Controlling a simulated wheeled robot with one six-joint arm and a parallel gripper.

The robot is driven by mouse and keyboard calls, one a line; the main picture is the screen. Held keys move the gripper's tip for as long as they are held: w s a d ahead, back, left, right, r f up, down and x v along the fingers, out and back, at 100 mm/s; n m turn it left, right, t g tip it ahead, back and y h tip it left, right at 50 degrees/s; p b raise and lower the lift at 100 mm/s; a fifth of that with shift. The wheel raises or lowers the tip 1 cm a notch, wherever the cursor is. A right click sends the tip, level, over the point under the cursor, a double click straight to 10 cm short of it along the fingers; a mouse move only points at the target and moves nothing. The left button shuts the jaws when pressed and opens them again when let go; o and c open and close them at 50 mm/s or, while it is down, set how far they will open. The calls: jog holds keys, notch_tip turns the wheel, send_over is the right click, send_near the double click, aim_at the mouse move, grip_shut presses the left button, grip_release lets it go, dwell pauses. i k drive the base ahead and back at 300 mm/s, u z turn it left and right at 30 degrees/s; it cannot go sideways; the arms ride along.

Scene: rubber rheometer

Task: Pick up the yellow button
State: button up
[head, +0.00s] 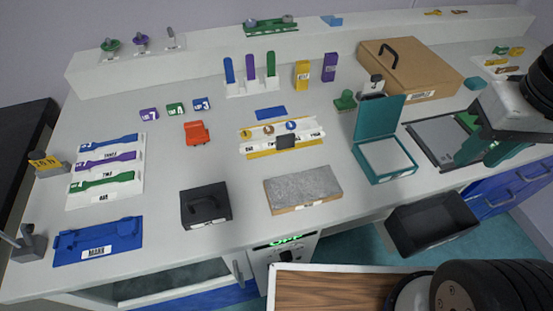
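Three small round discs sit in a row on a white and yellow holder (285,148) at mid-table. The left disc (248,134) and middle disc (269,130) look yellow to orange, and the right disc (291,126) looks blue. I cannot tell which of these, if any, is the yellow button. A yellow upright block (302,75) stands behind the holder. Small yellow pieces (433,13) also lie on the back shelf. My arm reaches in at the right edge, far from the holder.
A large brown handled case (408,70) fills the back right.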

aim_at(247, 135)
jog(key=k, duration=1.65)
jog(key=u, duration=0.95)
jog(key=i, duration=1.7)
jog(key=z, duration=0.7)
